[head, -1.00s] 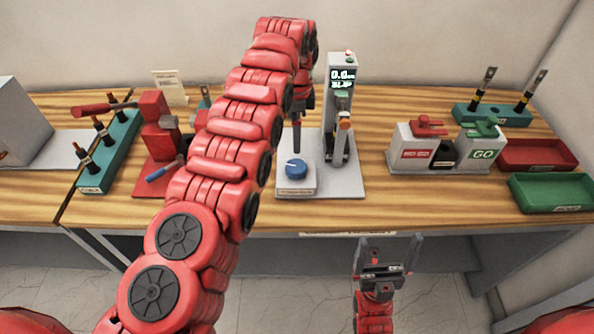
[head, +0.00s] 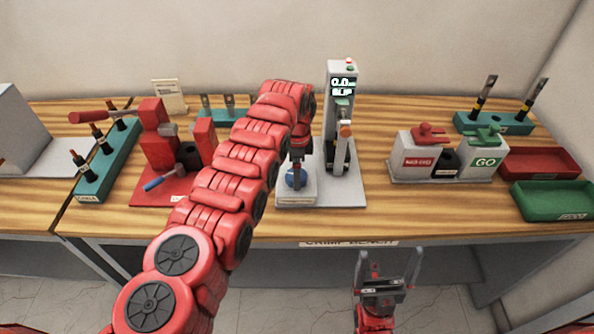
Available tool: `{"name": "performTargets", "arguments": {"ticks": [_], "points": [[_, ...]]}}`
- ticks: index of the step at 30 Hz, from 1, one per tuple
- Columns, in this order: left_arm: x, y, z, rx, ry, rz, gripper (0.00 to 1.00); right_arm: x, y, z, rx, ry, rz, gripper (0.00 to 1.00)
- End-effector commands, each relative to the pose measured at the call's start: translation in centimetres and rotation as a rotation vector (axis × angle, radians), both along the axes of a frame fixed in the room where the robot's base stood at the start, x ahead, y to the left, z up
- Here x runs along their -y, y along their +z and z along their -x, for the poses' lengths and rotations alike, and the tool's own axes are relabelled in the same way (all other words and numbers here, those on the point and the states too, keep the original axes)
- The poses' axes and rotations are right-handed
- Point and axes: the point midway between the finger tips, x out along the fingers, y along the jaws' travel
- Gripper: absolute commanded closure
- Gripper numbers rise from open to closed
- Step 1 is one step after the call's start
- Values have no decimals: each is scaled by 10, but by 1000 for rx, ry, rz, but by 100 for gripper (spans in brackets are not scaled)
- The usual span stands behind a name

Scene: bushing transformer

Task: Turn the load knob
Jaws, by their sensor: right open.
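The blue load knob (head: 291,181) sits on a small light-grey block (head: 296,202) at the front left of the grey tester base. My left arm reaches in from the left, and its dark left gripper (head: 297,178) points down at the knob. It covers part of the knob; I cannot tell whether its fingers touch it or how far they are apart. The tester's post (head: 340,110) carries a lit display (head: 343,86) reading about 0.0. My right gripper (head: 390,260) is open and empty, low in front of the bench edge.
A red press (head: 160,150) with a blue-handled tool stands left of my arm. Teal racks (head: 104,160) hold dark pieces. At right are a grey NO GO/GO gauge box (head: 440,165), a red tray (head: 540,160) and a green tray (head: 552,201).

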Motion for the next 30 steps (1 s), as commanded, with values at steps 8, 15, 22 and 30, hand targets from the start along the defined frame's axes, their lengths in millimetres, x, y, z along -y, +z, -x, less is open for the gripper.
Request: {"name": "performTargets", "arguments": {"ticks": [8, 15, 22, 30], "points": [[0, 0, 0, 0, 0, 0, 61, 0, 0, 0, 0, 0, 0, 0], [0, 0, 0, -1, 5, 1, 78, 0, -1, 0, 0, 0, 0, 0], [1, -2, 0, 0, 65, 1, 78, 0, -10, 0, 0, 0, 0, 0], [1, -5, -1, 2, 260, 3, 78, 0, -34, 0, 0, 0, 0, 0]]}}
